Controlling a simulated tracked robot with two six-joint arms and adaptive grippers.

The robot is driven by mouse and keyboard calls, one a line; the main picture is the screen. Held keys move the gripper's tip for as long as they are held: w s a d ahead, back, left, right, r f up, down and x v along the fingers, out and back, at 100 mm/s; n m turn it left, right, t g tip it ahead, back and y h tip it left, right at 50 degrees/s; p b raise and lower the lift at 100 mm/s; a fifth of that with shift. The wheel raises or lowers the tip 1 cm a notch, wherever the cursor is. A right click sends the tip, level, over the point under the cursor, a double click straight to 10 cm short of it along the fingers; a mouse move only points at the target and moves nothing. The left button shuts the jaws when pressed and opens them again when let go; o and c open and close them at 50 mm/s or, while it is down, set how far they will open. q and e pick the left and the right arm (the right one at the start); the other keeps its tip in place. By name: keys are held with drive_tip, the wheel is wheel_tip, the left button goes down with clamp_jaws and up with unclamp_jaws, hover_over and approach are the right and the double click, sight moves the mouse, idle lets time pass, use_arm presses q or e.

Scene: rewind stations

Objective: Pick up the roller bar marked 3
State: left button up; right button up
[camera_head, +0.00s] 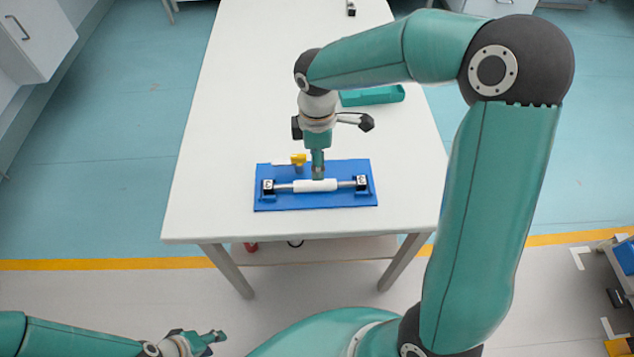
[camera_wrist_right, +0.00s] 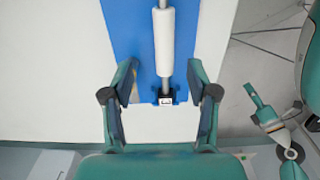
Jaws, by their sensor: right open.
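A white roller bar (camera_head: 316,185) with a metal shaft lies across two black end blocks on a blue board (camera_head: 335,200). Its number cannot be read. My right gripper (camera_head: 318,170) points down over the roller's middle, seen edge-on in the head view. In the right wrist view the gripper (camera_wrist_right: 164,78) is open and empty, its fingers on either side of the line of the shaft. The white roller (camera_wrist_right: 164,42) shows just beyond the fingertips. Whether the fingers touch it cannot be told. My left gripper (camera_head: 214,341) hangs low in front of the table, away from the bar.
A yellow-topped piece (camera_head: 298,159) stands at the board's back edge, close to my right gripper. A teal tray (camera_head: 374,95) lies farther back on the white table (camera_head: 215,130). The table's front part beside the board is clear. A small dark object (camera_head: 351,9) sits at the far end.

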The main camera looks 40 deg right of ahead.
sight(315, 182)
drive_tip(key=f, duration=0.8)
drive_tip(key=shift+s+a, duration=0.25)
drive_tip(key=shift+a, duration=0.1)
drive_tip(key=shift+c, duration=0.3)
drive_tip(key=shift+r, duration=0.1)
clamp_jaws()
